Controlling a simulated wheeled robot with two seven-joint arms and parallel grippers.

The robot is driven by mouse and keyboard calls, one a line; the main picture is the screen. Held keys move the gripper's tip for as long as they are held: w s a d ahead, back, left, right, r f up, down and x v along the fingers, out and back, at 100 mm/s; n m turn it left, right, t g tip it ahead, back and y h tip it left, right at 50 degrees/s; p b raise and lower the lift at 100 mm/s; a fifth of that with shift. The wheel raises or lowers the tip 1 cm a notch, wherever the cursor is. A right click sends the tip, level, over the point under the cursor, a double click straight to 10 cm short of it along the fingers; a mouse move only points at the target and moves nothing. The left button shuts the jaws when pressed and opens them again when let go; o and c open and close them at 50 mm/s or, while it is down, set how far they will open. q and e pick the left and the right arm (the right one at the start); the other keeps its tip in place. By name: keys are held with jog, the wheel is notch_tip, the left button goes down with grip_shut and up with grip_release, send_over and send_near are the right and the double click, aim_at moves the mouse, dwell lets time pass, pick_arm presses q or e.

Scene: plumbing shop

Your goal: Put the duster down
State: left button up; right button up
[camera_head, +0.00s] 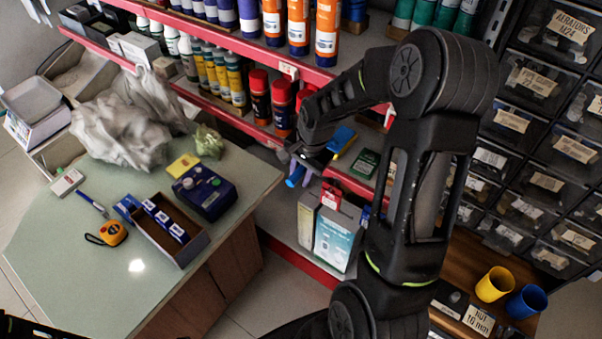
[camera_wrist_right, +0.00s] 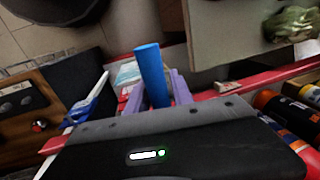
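My right gripper (camera_head: 300,179) is over the red-edged shelf beside the counter. Its purple fingers (camera_wrist_right: 156,90) are closed around a blue cylinder (camera_wrist_right: 152,72), which I take to be the duster's handle. The handle also shows in the head view (camera_head: 294,176), sticking out past the fingers. The rest of the duster is hidden by the gripper body, so I cannot tell whether it touches the shelf.
Spray cans (camera_head: 282,105) stand left of the gripper. A blue item (camera_head: 341,139) lies right. The counter's front left is clear.

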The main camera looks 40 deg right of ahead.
jog(key=shift+o, duration=1.2)
notch_tip(320, 180, up, 12)
jog(key=s, duration=0.2)
jog(key=shift+s+d+b, duration=0.2)
jog(key=shift+d+b, duration=0.05)
jog(key=shift+b, duration=0.2)
jog(key=shift+f, duration=0.1)
